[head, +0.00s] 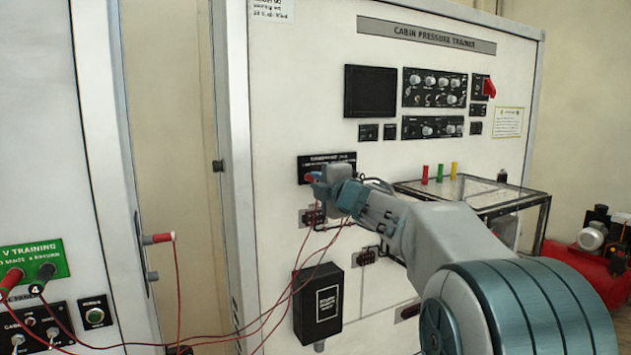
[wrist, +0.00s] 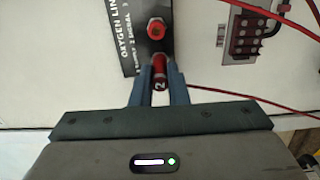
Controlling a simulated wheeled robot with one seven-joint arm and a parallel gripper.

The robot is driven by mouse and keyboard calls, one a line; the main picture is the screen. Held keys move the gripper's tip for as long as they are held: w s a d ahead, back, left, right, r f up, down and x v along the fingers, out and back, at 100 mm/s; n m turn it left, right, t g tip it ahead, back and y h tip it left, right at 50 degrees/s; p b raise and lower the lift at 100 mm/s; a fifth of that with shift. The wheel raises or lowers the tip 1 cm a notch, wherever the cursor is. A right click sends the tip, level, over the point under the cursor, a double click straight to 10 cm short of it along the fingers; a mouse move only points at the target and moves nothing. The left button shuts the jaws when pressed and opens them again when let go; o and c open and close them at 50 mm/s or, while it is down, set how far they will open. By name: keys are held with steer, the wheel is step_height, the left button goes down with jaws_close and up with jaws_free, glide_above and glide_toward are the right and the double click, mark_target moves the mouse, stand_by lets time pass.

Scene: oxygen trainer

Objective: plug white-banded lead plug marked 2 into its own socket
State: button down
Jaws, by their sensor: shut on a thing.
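My gripper (wrist: 161,88) is shut on a red plug (wrist: 160,68) with a dark end marked 2, held between its two fingers. The plug's white band is not clear. The plug points at the black "OXYGEN LINE" plate (wrist: 126,42), its front close to or at the plate; I cannot tell whether it is seated in a socket. A red-ringed socket (wrist: 156,29) shows on the plate just beyond the plug's front. In the head view, my gripper (head: 318,186) is at the black plate (head: 343,159) on the trainer panel and hides most of the plug.
Red leads (head: 278,311) hang from the gripper area past a black box (head: 318,303). A terminal block (wrist: 246,33) sits right of the plate in the wrist view. Another red plug (head: 158,239) rests in a holder at left. A glass-topped case (head: 470,190) stands right, behind my arm.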

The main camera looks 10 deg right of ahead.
steer(key=shift+s+d, duration=0.1)
steer(key=shift+s, duration=0.05)
steer(key=shift+v, duration=2.4)
